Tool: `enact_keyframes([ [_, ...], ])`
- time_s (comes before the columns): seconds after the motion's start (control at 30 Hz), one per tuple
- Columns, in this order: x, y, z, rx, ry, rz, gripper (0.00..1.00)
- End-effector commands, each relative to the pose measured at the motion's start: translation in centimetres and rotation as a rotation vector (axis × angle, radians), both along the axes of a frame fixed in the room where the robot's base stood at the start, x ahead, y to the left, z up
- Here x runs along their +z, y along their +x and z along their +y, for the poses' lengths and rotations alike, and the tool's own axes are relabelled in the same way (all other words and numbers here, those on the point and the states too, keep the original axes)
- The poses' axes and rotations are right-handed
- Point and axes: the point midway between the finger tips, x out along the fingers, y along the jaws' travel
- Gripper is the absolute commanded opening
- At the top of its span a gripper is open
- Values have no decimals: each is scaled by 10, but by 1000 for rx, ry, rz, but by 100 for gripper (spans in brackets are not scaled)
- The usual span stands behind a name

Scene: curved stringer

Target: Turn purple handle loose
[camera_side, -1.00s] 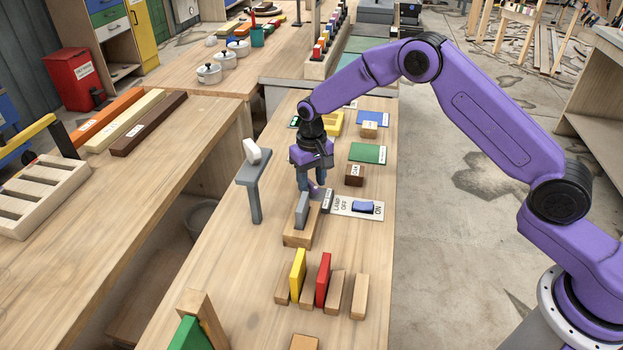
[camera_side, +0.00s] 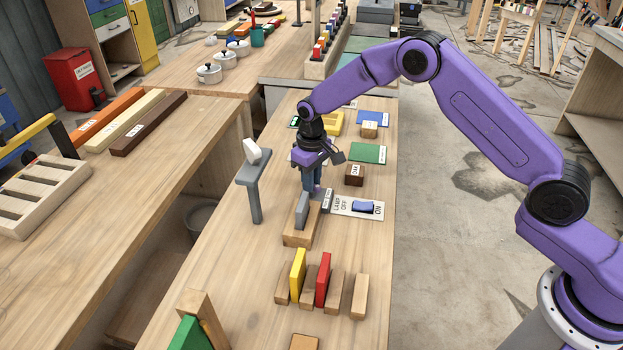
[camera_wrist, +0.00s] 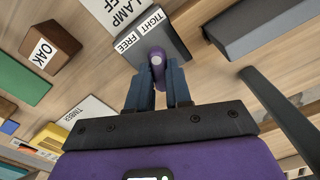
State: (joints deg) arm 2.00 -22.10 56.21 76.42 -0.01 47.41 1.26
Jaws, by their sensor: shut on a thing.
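The purple handle (camera_wrist: 157,60) shows in the wrist view between my fingertips, against a grey block (camera_wrist: 170,38) with white labels reading FREE and TIGHT. Its tip is near both labels; I cannot tell exactly which one it points to. My gripper (camera_wrist: 158,88) is shut on the handle, one dark blue finger on each side. In the side view my gripper (camera_side: 311,186) points down at the bench beside the lamp switch plate, and its fingers hide the handle.
A lamp switch plate (camera_side: 343,206) lies right of my gripper. A grey upright piece on a wooden base (camera_side: 297,239) stands in front. A grey post with a white-topped head (camera_side: 255,187) stands to the left. Yellow (camera_side: 298,272) and red (camera_side: 323,280) boards stand nearer the camera.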

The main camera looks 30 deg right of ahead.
Motion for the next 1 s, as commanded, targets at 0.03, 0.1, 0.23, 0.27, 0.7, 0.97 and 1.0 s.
enact_keyframes([
  [0.03, 0, 0, 0, 45, 0, 0, 0],
  [0.1, 0, 0, 0, 112, 0, 0, 0],
  [0.23, 0, 0, 0, 236, 0, 0, 0],
  [0.27, 0, 0, 0, 265, 0, 0, 0],
  [0.7, 1, 0, 0, 682, 1, -1, 0],
  [0.97, 1, 0, 0, 921, 0, -2, 0],
  [1.0, 1, 1, 0, 954, 0, -2, 0],
])
